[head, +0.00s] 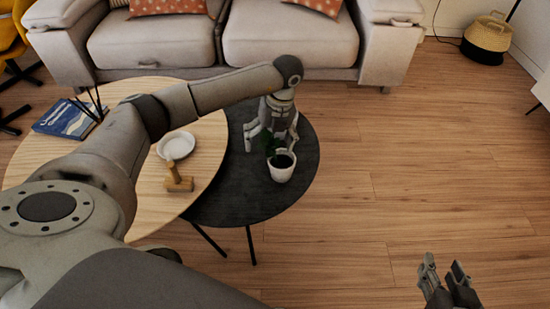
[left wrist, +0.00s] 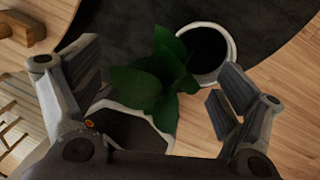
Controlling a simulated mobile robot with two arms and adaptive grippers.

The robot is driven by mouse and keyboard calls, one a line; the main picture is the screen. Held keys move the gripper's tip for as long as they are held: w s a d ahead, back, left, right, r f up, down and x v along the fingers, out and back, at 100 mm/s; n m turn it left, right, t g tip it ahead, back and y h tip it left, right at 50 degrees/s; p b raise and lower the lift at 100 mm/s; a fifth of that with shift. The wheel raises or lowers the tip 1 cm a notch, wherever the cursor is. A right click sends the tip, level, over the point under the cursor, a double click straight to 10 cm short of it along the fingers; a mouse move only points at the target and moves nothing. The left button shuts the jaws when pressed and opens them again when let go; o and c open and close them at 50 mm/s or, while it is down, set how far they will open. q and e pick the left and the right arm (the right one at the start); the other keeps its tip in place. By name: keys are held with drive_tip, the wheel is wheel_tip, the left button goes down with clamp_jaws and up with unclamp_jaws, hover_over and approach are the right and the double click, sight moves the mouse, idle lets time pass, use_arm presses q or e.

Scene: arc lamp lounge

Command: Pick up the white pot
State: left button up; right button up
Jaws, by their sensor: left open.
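A round white pot (head: 281,172) with a dark inside stands upright on the dark round table (head: 225,205). In the left wrist view the white pot (left wrist: 233,50) is at the top right, beyond the fingers. A green leafy plant (left wrist: 150,80) in a white-rimmed angular planter (left wrist: 168,137) lies between the open fingers in that view. In the head view my arm mostly hides this planter. My left gripper (head: 272,136) is open, pointing down just behind the round pot. My right gripper (head: 443,264) is open and empty above the floor at lower right.
A light wooden table (head: 205,165) adjoins the dark one and bears a white dish (head: 176,146), a wooden object (head: 178,181) and a blue book (head: 68,120). A sofa (head: 290,38) stands behind. The floor to the right is clear, with a basket (head: 487,38) far off.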

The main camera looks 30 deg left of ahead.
use_arm(q)
drive_tip(key=shift+f, duration=0.3)
drive_tip(key=c, duration=1.9)
